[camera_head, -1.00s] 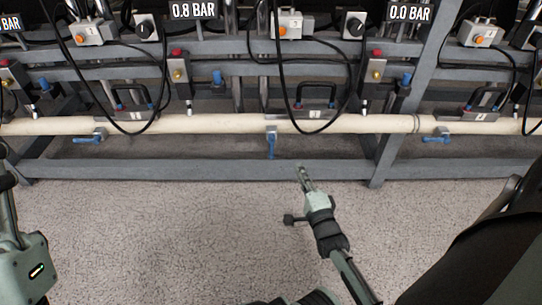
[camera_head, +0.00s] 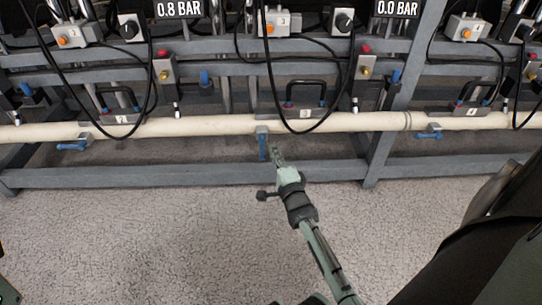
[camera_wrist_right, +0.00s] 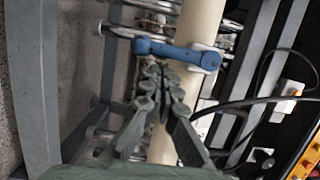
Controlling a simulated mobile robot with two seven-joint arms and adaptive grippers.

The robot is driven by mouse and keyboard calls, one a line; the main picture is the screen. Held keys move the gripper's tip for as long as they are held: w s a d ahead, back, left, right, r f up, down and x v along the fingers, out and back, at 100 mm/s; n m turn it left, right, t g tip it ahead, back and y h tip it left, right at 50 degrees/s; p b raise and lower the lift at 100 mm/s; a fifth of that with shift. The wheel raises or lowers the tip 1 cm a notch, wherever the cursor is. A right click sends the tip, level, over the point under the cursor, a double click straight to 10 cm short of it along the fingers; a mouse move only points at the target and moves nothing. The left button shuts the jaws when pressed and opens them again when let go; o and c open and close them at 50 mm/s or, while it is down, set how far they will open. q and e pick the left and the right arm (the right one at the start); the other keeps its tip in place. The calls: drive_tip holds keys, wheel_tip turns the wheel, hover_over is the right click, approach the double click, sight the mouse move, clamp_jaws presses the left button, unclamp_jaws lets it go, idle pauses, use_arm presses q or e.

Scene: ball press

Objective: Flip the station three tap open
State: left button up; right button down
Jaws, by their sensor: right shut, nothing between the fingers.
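The middle blue tap handle (camera_head: 263,147) hangs straight down below the cream pipe (camera_head: 200,126), across the pipe's line. In the right wrist view the blue handle (camera_wrist_right: 178,51) lies across the picture just beyond the fingertips (camera_wrist_right: 160,78). I cannot tell whether they touch. My left gripper is out of view.
Another blue tap (camera_head: 73,146) on the left and one (camera_head: 430,135) on the right lie along the pipe. Black cables hang in front of the grey frame (camera_head: 200,174). The carpet (camera_head: 130,240) before the lower rail is clear.

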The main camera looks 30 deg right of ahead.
drive_tip(key=shift+a, duration=0.55)
drive_tip(key=shift+a, duration=0.1)
